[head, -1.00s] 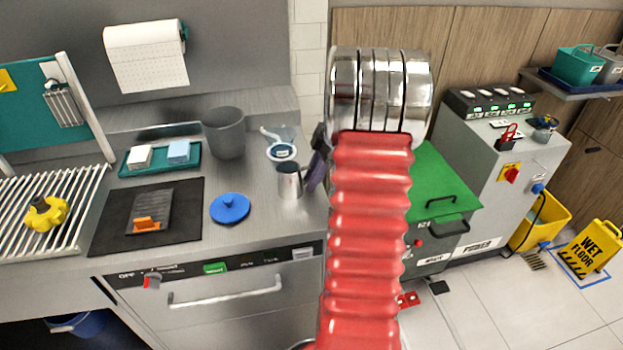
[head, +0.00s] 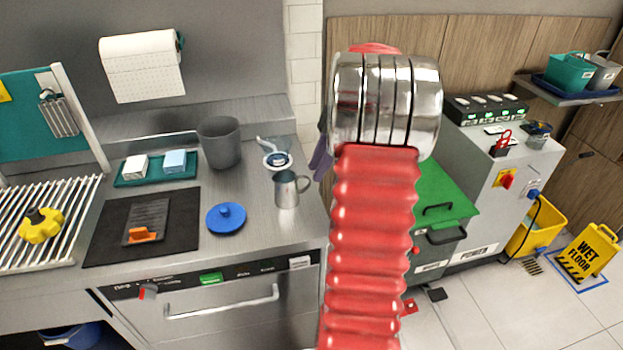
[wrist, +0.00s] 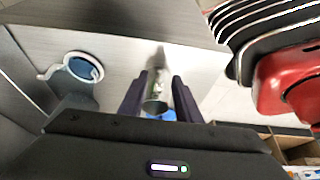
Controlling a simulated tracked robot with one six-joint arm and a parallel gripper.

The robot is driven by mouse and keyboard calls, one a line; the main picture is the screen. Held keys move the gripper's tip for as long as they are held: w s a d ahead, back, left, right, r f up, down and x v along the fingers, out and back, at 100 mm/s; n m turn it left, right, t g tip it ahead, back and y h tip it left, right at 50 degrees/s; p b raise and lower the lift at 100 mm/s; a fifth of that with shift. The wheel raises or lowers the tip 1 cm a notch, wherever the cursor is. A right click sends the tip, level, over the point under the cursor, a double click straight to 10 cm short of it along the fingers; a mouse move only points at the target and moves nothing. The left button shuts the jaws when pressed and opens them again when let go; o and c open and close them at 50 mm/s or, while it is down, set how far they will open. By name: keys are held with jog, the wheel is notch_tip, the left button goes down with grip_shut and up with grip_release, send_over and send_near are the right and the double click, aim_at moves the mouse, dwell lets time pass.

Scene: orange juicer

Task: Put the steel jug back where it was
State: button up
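The steel jug (head: 286,190) stands upright on the steel counter, near its right end, with its handle toward the right. In the wrist view the jug (wrist: 155,104) shows between and beyond the fingers, partly hidden. My gripper (wrist: 159,80) is open, with its two dark purple fingers apart on either side of the jug in that view. In the head view my gripper (head: 320,158) is mostly hidden behind my red arm; a purple finger shows right of the jug, with a gap to the handle.
A grey pot (head: 219,142) stands farther left. A blue lid (head: 226,217) lies left of the jug, beside a black mat (head: 104,244). A green-lidded bin (head: 446,193) stands to the right.

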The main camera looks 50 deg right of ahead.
jog(key=v, duration=0.4)
jog(key=shift+r, duration=0.25)
dwell(0.5)
jog(key=a+r+m+h, duration=0.1)
jog(key=a+r+m, duration=0.2)
jog(key=a, duration=0.9)
jog(key=a+r+m+h, duration=0.2)
jog(key=a+r, duration=0.1)
jog(key=a, duration=0.8)
jog(key=s+a+f+m+t, duration=0.1)
jog(key=s+a+m, duration=0.2)
jog(key=s+a, duration=0.2)
jog(key=s+a+f+m+t, duration=0.2)
jog(key=s+a, duration=0.3)
jog(key=a, duration=0.7)
jog(key=shift+s+a+m+h, duration=0.25)
jog(key=shift+s+m+h, duration=0.15)
jog(key=shift+m, duration=0.2)
